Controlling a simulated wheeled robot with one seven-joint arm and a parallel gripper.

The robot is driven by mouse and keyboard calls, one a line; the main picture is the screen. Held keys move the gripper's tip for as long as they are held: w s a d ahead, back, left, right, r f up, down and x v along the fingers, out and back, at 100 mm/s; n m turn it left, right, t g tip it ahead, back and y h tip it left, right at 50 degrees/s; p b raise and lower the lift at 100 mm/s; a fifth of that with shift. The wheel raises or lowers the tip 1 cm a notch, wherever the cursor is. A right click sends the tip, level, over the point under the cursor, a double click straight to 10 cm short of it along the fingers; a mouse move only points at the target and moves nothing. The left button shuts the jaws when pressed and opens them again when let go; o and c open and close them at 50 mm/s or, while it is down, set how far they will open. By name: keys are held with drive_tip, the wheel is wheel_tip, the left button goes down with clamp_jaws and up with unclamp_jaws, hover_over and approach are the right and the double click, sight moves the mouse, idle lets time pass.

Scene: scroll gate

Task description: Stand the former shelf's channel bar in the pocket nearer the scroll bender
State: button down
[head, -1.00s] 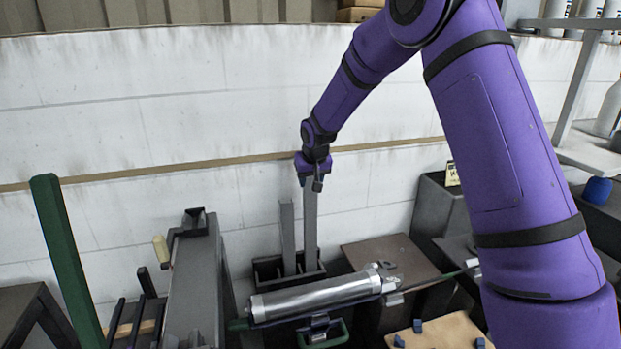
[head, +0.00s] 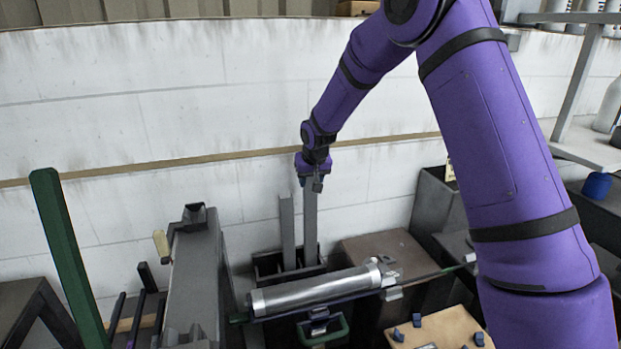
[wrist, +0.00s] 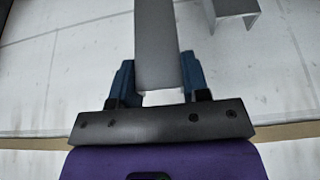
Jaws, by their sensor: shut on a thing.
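My gripper (head: 313,180) is shut on the top of a grey channel bar (head: 310,222). The bar stands upright, with its lower end inside a dark pocketed rack (head: 265,265) against the white wall. A second grey bar (head: 287,232) stands upright in the rack just left of it. In the wrist view the held bar (wrist: 157,40) lies between the blue fingers, and the other bar's channel-shaped end (wrist: 232,10) shows at upper right. The rack's front hides the foot of the held bar, so I cannot tell whether it touches the bottom.
A silver cylinder (head: 315,290) lies across in front of the rack. A tall grey machine (head: 195,275) stands to the left, with a green post (head: 65,255) beyond it. A brown box top (head: 385,255) is right of the rack.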

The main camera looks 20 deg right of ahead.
sight(311, 195)
drive_tip(key=shift+f, duration=2.85)
idle(0.6)
drive_tip(key=shift+c, duration=0.2)
unclamp_jaws()
idle(0.4)
drive_tip(key=shift+r, duration=3.5)
